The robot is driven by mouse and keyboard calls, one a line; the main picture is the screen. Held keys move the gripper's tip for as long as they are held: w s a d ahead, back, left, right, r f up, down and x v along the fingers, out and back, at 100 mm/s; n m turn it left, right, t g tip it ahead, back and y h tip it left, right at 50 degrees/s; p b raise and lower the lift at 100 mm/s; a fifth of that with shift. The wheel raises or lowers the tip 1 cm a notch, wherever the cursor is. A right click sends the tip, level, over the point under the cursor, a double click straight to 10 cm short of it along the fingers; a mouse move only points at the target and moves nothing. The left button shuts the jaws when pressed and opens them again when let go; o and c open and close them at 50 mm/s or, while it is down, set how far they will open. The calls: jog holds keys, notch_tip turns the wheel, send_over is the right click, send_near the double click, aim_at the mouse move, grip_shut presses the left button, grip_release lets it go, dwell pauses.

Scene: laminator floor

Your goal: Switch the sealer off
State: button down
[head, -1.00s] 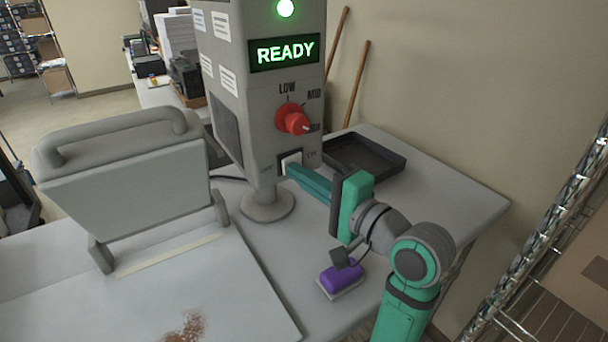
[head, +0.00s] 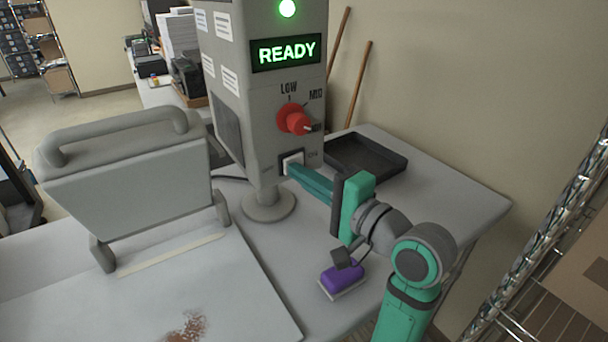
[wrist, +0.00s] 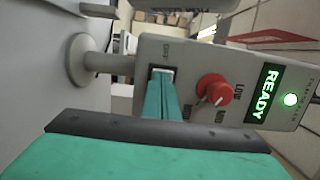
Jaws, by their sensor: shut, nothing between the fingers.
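The sealer's grey control box (head: 262,110) stands on a post on the table. Its display (head: 285,53) reads READY in green, and a round green light (head: 287,8) is lit above it. A red knob (head: 294,119) sits below the display, with LOW and MID marks around it. Under the knob is a white rocker switch (head: 292,160) in a dark frame. My gripper (head: 290,170) is shut and empty, its fingertips at the switch and covering part of it. In the wrist view the fingertips (wrist: 162,78) also reach the switch; whether they touch it I cannot tell.
A hinged grey press lid with a handle (head: 125,180) stands raised at left. A black tray (head: 368,165) lies behind my gripper. A purple-topped brush or block (head: 342,280) lies below my wrist. A wire rack (head: 545,240) stands at right.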

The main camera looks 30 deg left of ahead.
jog(key=v, duration=1.4)
